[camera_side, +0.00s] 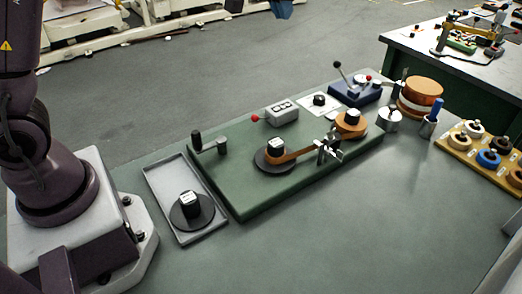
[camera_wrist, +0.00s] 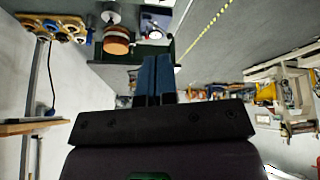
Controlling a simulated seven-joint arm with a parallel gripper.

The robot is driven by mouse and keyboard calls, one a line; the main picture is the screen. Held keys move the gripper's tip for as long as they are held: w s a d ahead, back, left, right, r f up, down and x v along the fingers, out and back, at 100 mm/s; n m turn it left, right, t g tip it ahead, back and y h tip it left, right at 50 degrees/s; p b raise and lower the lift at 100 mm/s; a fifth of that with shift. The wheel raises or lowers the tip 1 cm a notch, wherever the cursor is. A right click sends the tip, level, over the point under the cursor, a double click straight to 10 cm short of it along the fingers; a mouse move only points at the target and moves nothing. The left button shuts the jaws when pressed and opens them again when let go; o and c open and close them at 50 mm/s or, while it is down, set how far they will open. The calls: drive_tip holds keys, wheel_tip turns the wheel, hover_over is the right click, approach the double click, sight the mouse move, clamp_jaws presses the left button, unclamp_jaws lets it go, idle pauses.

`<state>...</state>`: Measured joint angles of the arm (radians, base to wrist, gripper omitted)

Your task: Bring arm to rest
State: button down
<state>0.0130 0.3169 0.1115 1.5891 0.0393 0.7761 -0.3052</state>
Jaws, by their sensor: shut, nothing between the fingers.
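My gripper (camera_wrist: 154,80) shows in the wrist view with its two blue fingers close together and nothing between them. It is clear of the bench objects, which appear beyond it, toward the top of that view. My arm's base and lower links stand at the left of the side view. My gripper cannot be made out with certainty there. The green base plate (camera_side: 240,204) on the bench carries two spools with a copper-coloured strip (camera_side: 292,155) between them. A grey tray (camera_side: 157,186) beside it holds a black disc with a hub (camera_side: 191,208).
A copper-coloured roll (camera_side: 420,92) with a white band stands at the plate's far end, near a blue lever device (camera_side: 356,92). A wooden rack (camera_side: 466,153) holds several small spools at the right. A second bench (camera_side: 450,66) stands behind. The bench front is clear.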

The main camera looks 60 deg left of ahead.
drive_tip(key=s+d+r+m+h, duration=0.1)
drive_tip(key=s+d+r, duration=0.1)
drive_tip(key=s, duration=0.6)
drive_tip(key=s+d+r+m, duration=0.1)
drive_tip(key=s+r, duration=0.2)
drive_tip(key=s, duration=0.5)
drive_tip(key=s+d+f+m, duration=0.1)
drive_tip(key=s+f, duration=0.3)
drive_tip(key=s, duration=0.9)
drive_tip(key=shift+d+m, duration=0.4)
drive_tip(key=shift+m, duration=0.2)
